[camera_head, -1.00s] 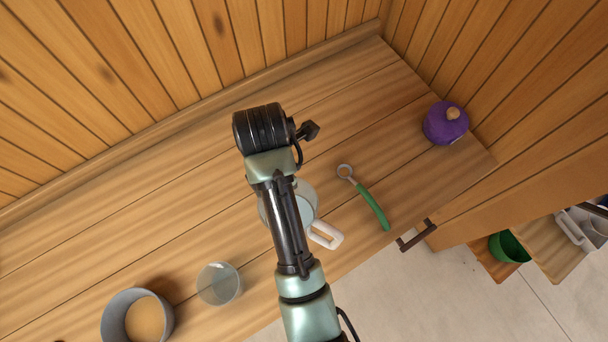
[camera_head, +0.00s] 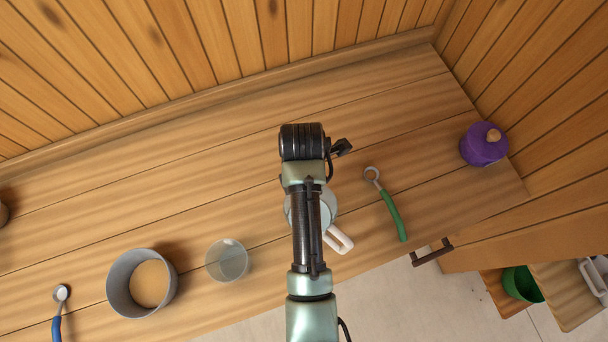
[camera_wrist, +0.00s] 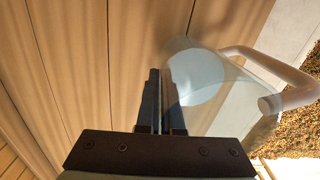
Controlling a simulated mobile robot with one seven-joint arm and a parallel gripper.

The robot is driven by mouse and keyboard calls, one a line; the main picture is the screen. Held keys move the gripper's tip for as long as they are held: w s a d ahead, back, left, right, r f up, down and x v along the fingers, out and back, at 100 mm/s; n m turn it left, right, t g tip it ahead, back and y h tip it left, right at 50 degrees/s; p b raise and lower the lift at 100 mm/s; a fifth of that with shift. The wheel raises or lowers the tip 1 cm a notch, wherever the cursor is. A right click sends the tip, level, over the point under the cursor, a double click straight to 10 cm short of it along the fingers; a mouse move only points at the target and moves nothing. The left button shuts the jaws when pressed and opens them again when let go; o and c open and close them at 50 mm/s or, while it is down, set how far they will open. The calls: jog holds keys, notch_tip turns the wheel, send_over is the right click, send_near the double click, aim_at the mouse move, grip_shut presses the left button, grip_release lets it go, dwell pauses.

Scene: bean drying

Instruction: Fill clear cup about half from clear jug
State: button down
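The clear jug (camera_head: 331,205) with a white handle is partly hidden under my arm in the head view. It fills the right of the wrist view (camera_wrist: 215,95), its handle pointing right. The clear cup (camera_head: 227,261) stands upright on the counter left of my arm, apart from the jug, and looks empty.
A grey pot (camera_head: 117,288) with tan contents stands left of the cup. A blue-handled tool (camera_head: 57,325) lies farther left. A green-handled tool (camera_head: 393,215) lies right of the jug. A purple lidded pot (camera_head: 480,150) stands at the right end. The back of the counter is clear.

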jog(key=shift+f+p, duration=0.55)
jog(key=shift+f, duration=0.65)
jog(key=shift+f, duration=0.1)
jog(key=c, duration=1.1)
grip_release()
jog(key=shift+f+b, duration=0.15)
jog(key=shift+b, duration=0.3)
jog(key=shift+w+a+r+p, duration=0.1)
jog(key=shift+r+p, duration=0.7)
jog(key=shift+r, duration=2.5)
jog(key=shift+w+r+p, duration=0.1)
jog(key=shift+r+p, duration=0.7)
jog(key=shift+r, duration=2.5)
